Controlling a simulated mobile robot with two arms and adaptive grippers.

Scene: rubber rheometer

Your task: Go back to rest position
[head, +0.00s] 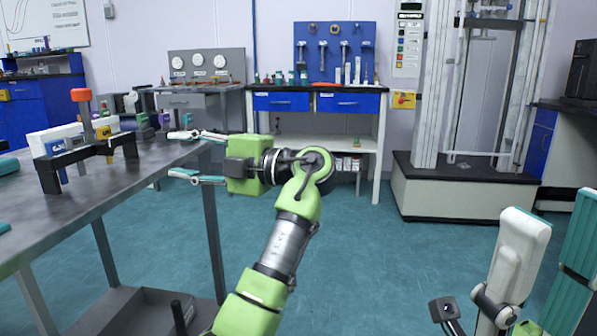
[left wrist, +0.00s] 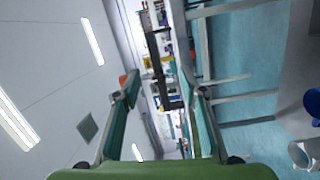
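My left gripper (head: 180,155) is open and empty. Its fingers point left, at the right edge of the metal table (head: 150,178), with the green arm rising from the bottom middle. In the left wrist view the two teal-padded fingers (left wrist: 160,95) are spread, with nothing held between them. My right gripper (head: 556,205) shows large at the bottom right, its white and teal fingers pointing up.
On the metal table is a dark rack (head: 48,180) with a white block (head: 50,138) and an orange-topped post (head: 84,115). Behind stand a tool bench (head: 352,103) and a tall testing machine (head: 425,150). The teal floor (head: 400,260) in the middle is clear.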

